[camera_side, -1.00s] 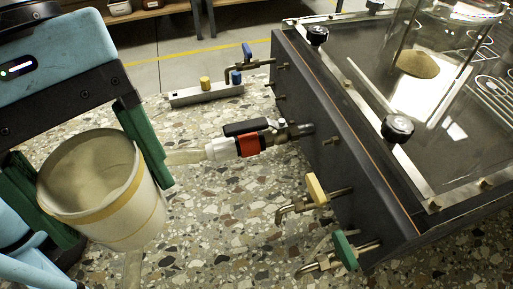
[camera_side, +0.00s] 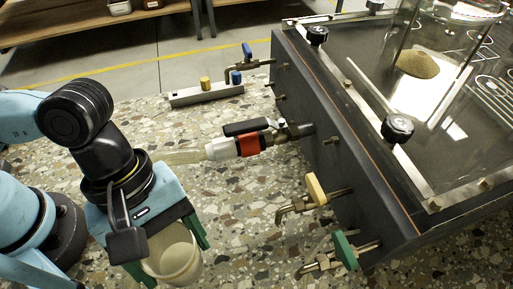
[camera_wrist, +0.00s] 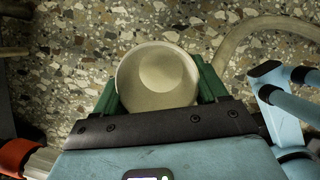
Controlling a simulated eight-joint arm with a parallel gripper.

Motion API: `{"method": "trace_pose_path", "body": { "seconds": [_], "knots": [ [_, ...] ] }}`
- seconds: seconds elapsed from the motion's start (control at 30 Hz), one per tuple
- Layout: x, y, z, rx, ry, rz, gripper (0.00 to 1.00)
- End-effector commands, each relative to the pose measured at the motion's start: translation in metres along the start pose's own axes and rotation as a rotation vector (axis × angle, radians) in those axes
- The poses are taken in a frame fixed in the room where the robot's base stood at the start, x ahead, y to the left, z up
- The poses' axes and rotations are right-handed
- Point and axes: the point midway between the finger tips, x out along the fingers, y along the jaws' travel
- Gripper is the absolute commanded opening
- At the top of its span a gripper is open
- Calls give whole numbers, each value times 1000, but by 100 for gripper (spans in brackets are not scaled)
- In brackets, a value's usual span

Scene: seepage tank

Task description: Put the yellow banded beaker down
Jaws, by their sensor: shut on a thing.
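The beaker (camera_side: 172,257) is a pale cream cup with a wide rim. It is between the green fingers of my gripper (camera_side: 170,240) at the lower left of the side view. In the wrist view, my gripper (camera_wrist: 157,95) has a green finger on each side of the beaker (camera_wrist: 157,72), shut on it. I look into its open mouth, and its inside looks pale and empty. In the side view the beaker is close above the speckled terrazzo surface (camera_side: 235,240); whether its base touches is hard to tell. Its yellow band is hardly visible now.
The dark tank (camera_side: 345,160) stands at the right. A valve with a black lever and red collar (camera_side: 250,145), a yellow-handled tap (camera_side: 316,189) and a green-handled tap (camera_side: 345,250) stick out towards me. A clear hose (camera_side: 182,157) runs behind my arm. Terrazzo between the beaker and taps is free.

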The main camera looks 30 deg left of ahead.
Motion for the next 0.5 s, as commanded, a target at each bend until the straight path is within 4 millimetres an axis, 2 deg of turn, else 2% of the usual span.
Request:
{"method": "trace_pose_path", "body": {
  "seconds": [0.5],
  "knots": [
    [32, 50, 9, -2, -1, 1, 38]
  ]
}}
